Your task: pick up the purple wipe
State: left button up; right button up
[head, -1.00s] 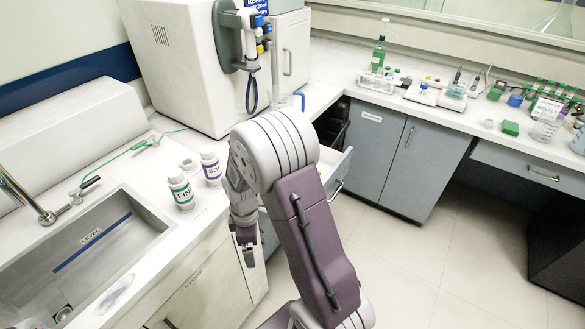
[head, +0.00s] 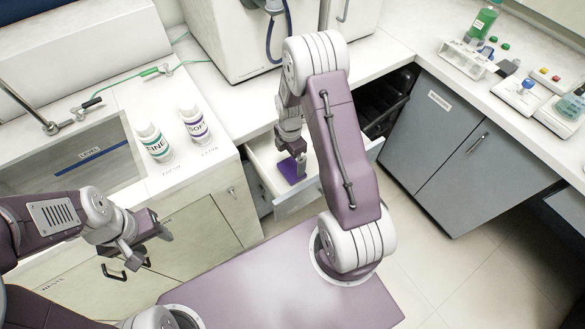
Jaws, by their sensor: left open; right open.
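The purple wipe (head: 286,168) lies flat inside the open drawer (head: 262,170) below the counter. My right gripper (head: 300,173) points down into the drawer, at or just above the wipe. It is open and covers part of the wipe; I cannot tell whether it touches it. My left gripper (head: 165,235) is open and empty at the lower left, in front of the cabinet under the sink.
A sink (head: 90,160) is further left. Grey cabinets (head: 440,150) stand at right. The floor at lower right is clear.

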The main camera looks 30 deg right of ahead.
aim_at(292, 169)
jog(key=shift+w+d+f, duration=0.1)
jog(key=shift+d+f, duration=0.25)
jog(key=shift+f, duration=0.3)
notch_tip(292, 169, down, 5)
jog(key=shift+a+r, duration=0.15)
jog(key=shift+f, duration=0.2)
jog(key=c, duration=1.1)
